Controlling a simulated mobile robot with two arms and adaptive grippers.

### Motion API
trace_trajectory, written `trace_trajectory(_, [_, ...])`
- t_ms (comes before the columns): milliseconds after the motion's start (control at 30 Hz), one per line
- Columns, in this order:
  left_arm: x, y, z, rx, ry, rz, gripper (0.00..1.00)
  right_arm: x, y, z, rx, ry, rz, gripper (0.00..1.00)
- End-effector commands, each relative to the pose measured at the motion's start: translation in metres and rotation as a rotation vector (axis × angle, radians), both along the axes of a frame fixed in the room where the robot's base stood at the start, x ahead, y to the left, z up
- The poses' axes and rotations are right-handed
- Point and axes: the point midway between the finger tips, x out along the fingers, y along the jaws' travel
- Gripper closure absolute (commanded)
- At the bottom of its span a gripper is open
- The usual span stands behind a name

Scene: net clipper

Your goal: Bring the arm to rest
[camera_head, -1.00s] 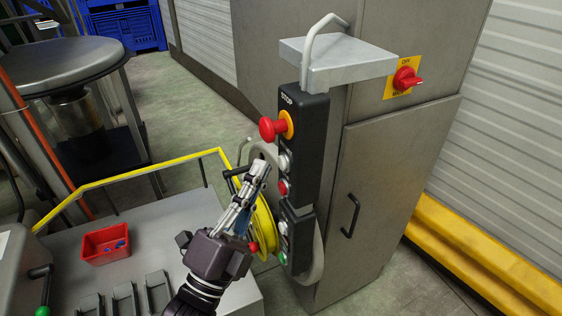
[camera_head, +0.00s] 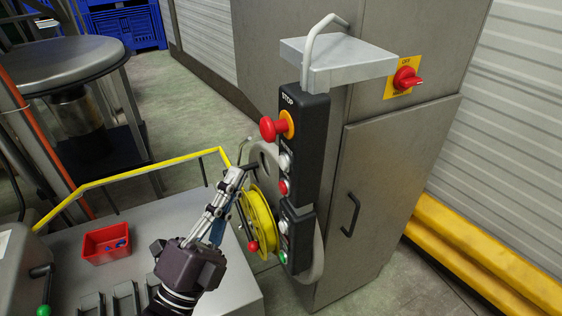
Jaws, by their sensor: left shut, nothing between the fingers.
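My left gripper (camera_head: 236,174) comes up from the bottom of the picture, left of the black control box. Its fingers are shut and hold nothing. I cannot tell whether the fingertips touch anything. My right gripper is not in view.
A grey cabinet (camera_head: 370,215) with a red switch (camera_head: 406,79) fills the right. A grey worktop (camera_head: 165,225) with a red bin (camera_head: 106,243) lies at the left, behind it a yellow rail (camera_head: 135,173). A yellow floor barrier (camera_head: 480,257) is at lower right.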

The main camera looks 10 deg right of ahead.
Motion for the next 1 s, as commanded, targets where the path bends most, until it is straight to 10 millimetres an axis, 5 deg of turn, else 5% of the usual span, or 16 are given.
trace_trajectory(267, [0.001,0.0,-0.001,-0.002,0.008,0.001,1.0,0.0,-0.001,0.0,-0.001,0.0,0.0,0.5])
trace_trajectory(433, [0.018,0.012,-0.03,-0.031,0.192,0.02,1.0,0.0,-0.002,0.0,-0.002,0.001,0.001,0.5])
trace_trajectory(600, [0.037,0.045,-0.108,-0.137,0.618,0.088,1.0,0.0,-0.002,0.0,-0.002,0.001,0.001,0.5])
trace_trajectory(733, [0.027,0.077,-0.178,-0.258,0.964,0.181,1.0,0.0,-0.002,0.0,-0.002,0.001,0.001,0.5])
trace_trajectory(1000, [-0.057,0.141,-0.297,-0.548,1.563,0.467,1.0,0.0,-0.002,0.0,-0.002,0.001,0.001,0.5])
